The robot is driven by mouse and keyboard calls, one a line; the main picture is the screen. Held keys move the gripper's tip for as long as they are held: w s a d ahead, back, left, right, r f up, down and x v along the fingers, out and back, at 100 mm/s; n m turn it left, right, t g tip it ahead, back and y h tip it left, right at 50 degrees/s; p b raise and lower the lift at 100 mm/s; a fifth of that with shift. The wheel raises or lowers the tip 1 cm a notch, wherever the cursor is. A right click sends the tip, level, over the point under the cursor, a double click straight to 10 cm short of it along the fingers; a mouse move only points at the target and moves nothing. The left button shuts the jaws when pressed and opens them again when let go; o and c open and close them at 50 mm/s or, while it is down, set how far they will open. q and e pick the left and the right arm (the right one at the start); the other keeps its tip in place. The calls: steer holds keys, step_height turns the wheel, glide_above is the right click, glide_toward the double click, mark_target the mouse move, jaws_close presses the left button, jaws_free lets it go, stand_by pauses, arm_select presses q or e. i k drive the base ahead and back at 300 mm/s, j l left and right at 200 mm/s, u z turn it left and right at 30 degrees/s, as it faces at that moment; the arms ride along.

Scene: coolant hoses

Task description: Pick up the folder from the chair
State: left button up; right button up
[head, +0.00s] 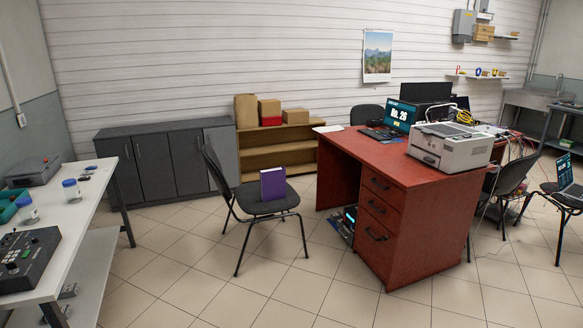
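A purple folder (273,184) stands upright on the seat of a dark chair (254,203) in the middle of the head view. Its broad purple face and a pale edge on its left side show. The chair has a dark backrest on its left and thin dark legs, and it stands on the tiled floor left of the red desk. Neither of my grippers shows in the head view.
A red desk (405,173) with a printer (450,145) stands right of the chair. A white workbench (82,205) is at the left. Dark cabinets (155,165) and a wooden shelf (277,158) line the back wall. The tiled floor (255,295) in front is clear.

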mark_target(272, 181)
steer(key=i+u, duration=0.25)
steer(key=i, duration=1.95)
